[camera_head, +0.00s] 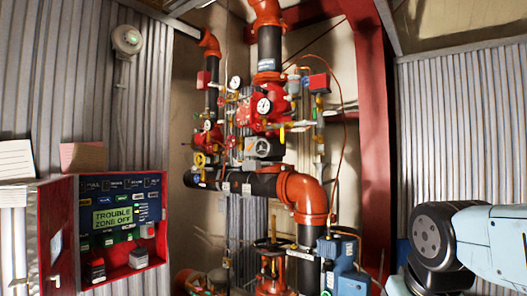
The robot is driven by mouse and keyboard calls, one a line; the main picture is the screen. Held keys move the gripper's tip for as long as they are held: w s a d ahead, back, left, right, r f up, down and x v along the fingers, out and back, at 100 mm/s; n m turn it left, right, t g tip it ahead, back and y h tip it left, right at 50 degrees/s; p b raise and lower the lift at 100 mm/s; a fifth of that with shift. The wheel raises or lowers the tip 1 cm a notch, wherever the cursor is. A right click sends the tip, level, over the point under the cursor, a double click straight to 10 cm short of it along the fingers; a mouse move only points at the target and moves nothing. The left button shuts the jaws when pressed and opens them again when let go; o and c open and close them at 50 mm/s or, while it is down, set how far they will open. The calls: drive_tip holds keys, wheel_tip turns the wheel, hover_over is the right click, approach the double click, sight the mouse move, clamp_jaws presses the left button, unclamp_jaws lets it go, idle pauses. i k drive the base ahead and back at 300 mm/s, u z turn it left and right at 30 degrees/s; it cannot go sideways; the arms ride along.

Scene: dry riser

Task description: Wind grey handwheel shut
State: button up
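A small grey handwheel (264,147) shows near the middle of the head view. It sits on a grey housing on the front of the pipework, just below the red valve body and above a thick black horizontal pipe. Its face is towards me and nothing covers it. How far it is turned cannot be told. My arm shows only as pale blue and black links at the lower right, well apart from the handwheel. My gripper is not in the picture.
A yellow handwheel (200,160) is to the left, and another valve wheel (272,244) stands lower down. Orange pipe elbows (303,192), gauges and thin tubes crowd the handwheel. An open red panel box (125,225) stands left; a red column (372,130) stands right.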

sight(262, 148)
drive_tip(key=z, duration=0.05)
drive_tip(key=i, duration=0.85)
drive_tip(key=u, duration=0.05)
